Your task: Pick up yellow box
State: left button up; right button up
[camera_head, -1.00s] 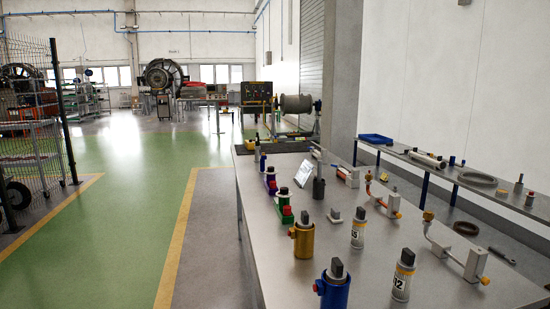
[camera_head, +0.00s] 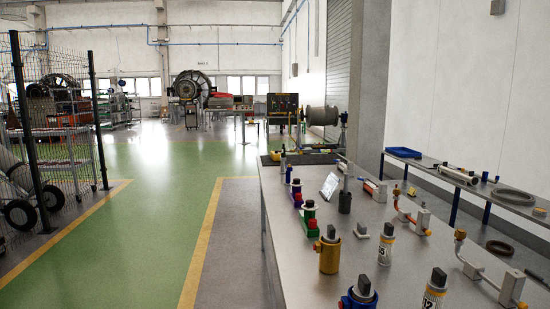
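A small yellow item (camera_head: 276,155) sits at the far end of the grey workbench (camera_head: 284,245), near a dark mat. It is too small to tell for sure that it is a box. The nearer yellow thing is a round cylinder (camera_head: 329,256) with a dark top, standing near the bench's left edge. Neither of my grippers shows in the head view.
Several coloured and white cylinders, including a blue one (camera_head: 361,294), and pipe fittings stand on the bench. A shelf with a blue tray (camera_head: 403,152) runs along the right wall. A mesh fence (camera_head: 62,130) stands left. The green floor lane (camera_head: 150,215) is clear.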

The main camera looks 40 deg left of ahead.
aim_at(275, 157)
jog(key=u, duration=0.5)
jog(key=k, duration=0.6)
jog(key=u, duration=1.5)
jog(key=i, duration=2.1)
jog(key=z, duration=0.25)
jog(key=i, duration=1.9)
jog(key=z, duration=1.2)
jog(key=i, duration=0.2)
jog(key=u, duration=0.4)
jog(key=k, duration=1.3)
jog(key=u, duration=0.75)
jog(key=i, duration=2)
jog(key=u, duration=0.05)
